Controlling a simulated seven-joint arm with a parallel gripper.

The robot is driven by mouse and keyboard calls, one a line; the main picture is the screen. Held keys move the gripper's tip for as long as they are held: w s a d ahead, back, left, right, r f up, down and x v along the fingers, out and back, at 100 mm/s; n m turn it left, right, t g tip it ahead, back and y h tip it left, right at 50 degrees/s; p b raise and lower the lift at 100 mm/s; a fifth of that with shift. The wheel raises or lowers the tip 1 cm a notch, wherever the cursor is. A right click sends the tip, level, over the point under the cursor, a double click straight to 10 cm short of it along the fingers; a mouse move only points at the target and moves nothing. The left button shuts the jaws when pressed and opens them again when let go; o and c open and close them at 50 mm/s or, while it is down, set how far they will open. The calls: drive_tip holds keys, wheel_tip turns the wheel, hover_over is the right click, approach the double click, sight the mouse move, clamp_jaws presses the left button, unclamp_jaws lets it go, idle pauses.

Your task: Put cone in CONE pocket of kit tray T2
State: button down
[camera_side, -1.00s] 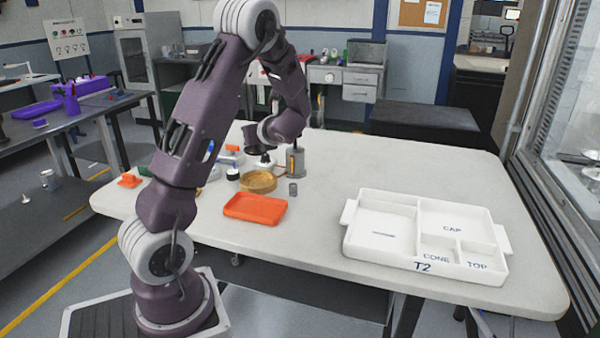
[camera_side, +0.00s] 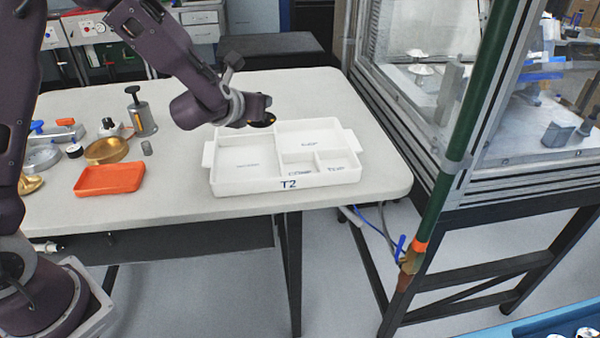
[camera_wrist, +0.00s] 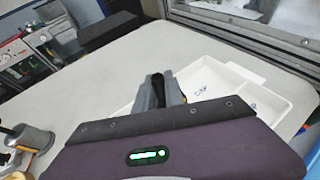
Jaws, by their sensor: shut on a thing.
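My gripper (camera_side: 262,118) is over the back of the white kit tray T2 (camera_side: 325,182), above its rim. It is shut on a small dark piece with a gold edge, taken as the cone; its shape is mostly hidden. In the wrist view my gripper (camera_wrist: 158,92) has a dark thing between its fingers. The CONE pocket (camera_side: 298,160) is the small front-middle compartment of the tray and looks empty. The tray also shows in the wrist view (camera_wrist: 240,72), partly hidden behind my gripper.
An orange tray (camera_side: 108,180), a brass bowl (camera_side: 107,151), a grey oil can (camera_side: 141,118) and a small grey cylinder (camera_side: 146,148) stand on the left of the table (camera_side: 220,210). A glass-walled machine (camera_side: 420,90) is close on the right.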

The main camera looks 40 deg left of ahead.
sight(301, 153)
drive_tip(key=d+m+h, duration=0.3)
drive_tip(key=d+h, duration=0.1)
drive_tip(key=d, duration=0.6)
drive_tip(key=f, duration=0.5)
drive_tip(key=d+f, duration=0.1)
drive_tip(key=f, duration=0.2)
drive_tip(key=shift+d+f, duration=0.1)
drive_tip(key=shift+f, duration=0.15)
drive_tip(key=shift+f+t, duration=0.3)
drive_tip(key=shift+f, duration=0.05)
drive_tip(key=shift+f, duration=0.15)
drive_tip(key=c, duration=1.4)
unclamp_jaws()
